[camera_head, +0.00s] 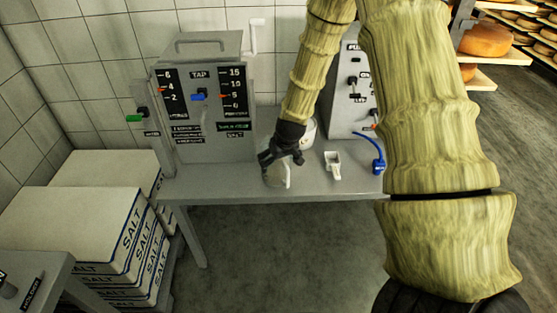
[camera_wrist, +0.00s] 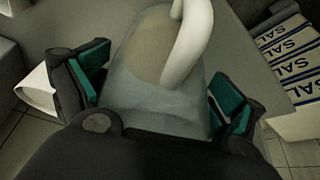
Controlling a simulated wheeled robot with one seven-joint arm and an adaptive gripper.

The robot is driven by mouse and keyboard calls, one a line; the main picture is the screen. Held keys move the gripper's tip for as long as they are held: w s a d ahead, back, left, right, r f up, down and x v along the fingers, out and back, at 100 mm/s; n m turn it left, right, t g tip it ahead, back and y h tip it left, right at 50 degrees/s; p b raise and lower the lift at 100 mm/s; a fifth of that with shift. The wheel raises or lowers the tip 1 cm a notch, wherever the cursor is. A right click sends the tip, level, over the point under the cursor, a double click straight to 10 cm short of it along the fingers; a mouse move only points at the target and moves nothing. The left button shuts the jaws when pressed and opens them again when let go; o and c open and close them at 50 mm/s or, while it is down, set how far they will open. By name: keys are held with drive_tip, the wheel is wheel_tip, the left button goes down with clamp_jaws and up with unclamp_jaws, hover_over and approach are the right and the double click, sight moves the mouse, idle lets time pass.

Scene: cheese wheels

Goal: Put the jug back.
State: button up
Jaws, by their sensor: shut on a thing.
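The jug (camera_head: 277,176) is pale and translucent and stands at the front edge of the grey table (camera_head: 225,187), below my gripper (camera_head: 281,158). In the wrist view the jug (camera_wrist: 150,98) lies between the two green-padded fingers of my gripper (camera_wrist: 160,80), with its thick white handle (camera_wrist: 190,45) towards the top. My gripper is shut on the jug. The fingers and wrist hide part of it in the head view. I cannot tell whether its base touches the table.
A grey machine with a tap panel (camera_head: 200,115) stands left on the table. Another machine (camera_head: 345,97) with a blue hose (camera_head: 377,157) stands right. A small white scoop-like cup (camera_head: 333,168) and a white round container (camera_head: 309,131) are near my gripper. Salt sacks (camera_head: 85,225) are stacked at left.

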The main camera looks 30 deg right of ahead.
drive_tip(key=shift+f, duration=0.1)
drive_tip(key=o, duration=1.3)
drive_tip(key=shift+c, duration=0.2)
